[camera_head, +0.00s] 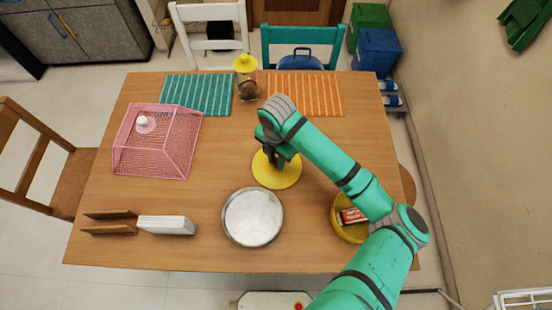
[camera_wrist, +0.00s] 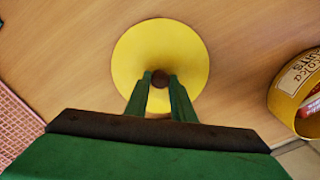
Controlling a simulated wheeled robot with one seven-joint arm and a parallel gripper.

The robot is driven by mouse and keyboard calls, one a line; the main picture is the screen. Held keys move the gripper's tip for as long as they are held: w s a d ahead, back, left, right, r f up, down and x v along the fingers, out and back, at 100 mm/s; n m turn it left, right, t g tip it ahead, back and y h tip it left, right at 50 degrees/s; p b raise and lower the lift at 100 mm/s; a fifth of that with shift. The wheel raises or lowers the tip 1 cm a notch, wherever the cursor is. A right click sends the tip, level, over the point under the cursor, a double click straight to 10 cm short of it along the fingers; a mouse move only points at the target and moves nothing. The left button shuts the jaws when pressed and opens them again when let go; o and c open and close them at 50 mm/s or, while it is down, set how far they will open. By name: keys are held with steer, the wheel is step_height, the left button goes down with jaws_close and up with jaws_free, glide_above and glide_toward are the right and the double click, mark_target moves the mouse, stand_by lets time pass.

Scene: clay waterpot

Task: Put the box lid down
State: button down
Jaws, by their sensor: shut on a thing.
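The box lid is a round yellow disc (camera_head: 284,178) with a dark knob at its middle. In the head view it is at the middle of the wooden table, and my arm partly covers it. My gripper (camera_wrist: 159,82) is shut on the lid's dark knob, with a finger on each side of it. In the wrist view the lid (camera_wrist: 136,55) looks flat and level, at or close above the tabletop; I cannot tell whether it touches. A round yellow box (camera_head: 346,231) stands to the right, open on top, with a red and white packet inside. It also shows in the wrist view (camera_wrist: 285,92).
A metal plate (camera_head: 252,217) lies just in front of the lid. A pink mesh cover (camera_head: 155,146) stands at left, a white block (camera_head: 166,225) and brown rack (camera_head: 109,222) at front left. A yellow-topped jar (camera_head: 246,80) and two striped mats (camera_head: 195,95) (camera_head: 306,93) are at the back.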

steer(key=shift+f, duration=0.15)
steer(key=c, duration=1.5)
jaws_free()
